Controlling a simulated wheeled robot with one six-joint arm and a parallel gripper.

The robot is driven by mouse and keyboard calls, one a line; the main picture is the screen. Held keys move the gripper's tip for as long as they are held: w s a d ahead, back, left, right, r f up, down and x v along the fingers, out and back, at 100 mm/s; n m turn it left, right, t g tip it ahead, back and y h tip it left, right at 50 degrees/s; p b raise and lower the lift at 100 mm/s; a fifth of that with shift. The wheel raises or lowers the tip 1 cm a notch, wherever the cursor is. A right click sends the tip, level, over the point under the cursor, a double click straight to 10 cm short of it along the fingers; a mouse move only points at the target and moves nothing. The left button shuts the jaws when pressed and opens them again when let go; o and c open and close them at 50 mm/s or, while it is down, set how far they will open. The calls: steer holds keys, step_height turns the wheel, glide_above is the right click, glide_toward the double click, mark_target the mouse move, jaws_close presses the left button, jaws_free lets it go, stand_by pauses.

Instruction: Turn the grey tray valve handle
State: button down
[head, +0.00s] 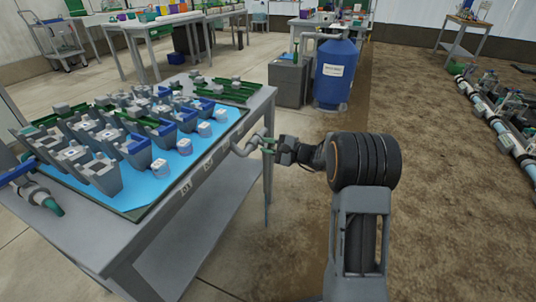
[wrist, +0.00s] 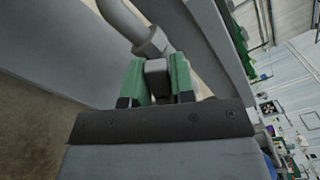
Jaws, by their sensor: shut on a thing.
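The grey tray valve handle (wrist: 156,72) shows in the wrist view as a small grey block between my green fingertips. It joins a curved grey pipe (wrist: 128,22) that runs up to the top edge. In the head view the bent grey pipe (head: 243,151) sticks out from the front right side of the grey table. My gripper (head: 269,146) is at the pipe's outer end, and in the wrist view my gripper (wrist: 159,80) is shut on the handle. The fingertips cover the handle's sides, and its exact turn angle is hard to tell.
The grey table (head: 180,200) holds a blue tray (head: 160,190) with several grey and blue holders and small jars. A blue tank (head: 335,75) and grey cabinet (head: 291,80) stand behind. Bare brown soil (head: 440,180) lies open to the right.

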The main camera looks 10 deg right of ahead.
steer(key=n+b, duration=0.1)
steer(key=f+n+b, duration=0.1)
steer(key=b, duration=0.1)
steer(key=shift+s+n, duration=0.1)
steer(key=shift+n, duration=0.3)
steer(key=shift+n+b, duration=0.9)
steer(key=shift+n, duration=0.5)
steer(key=c, duration=1)
jaws_free()
steer(key=shift+c, duration=0.2)
steer(key=p+v, duration=0.3)
steer(key=v, duration=1)
steer(key=shift+s+d+p, duration=0.25)
steer(key=shift+d+p, duration=0.05)
steer(key=shift+p, duration=0.1)
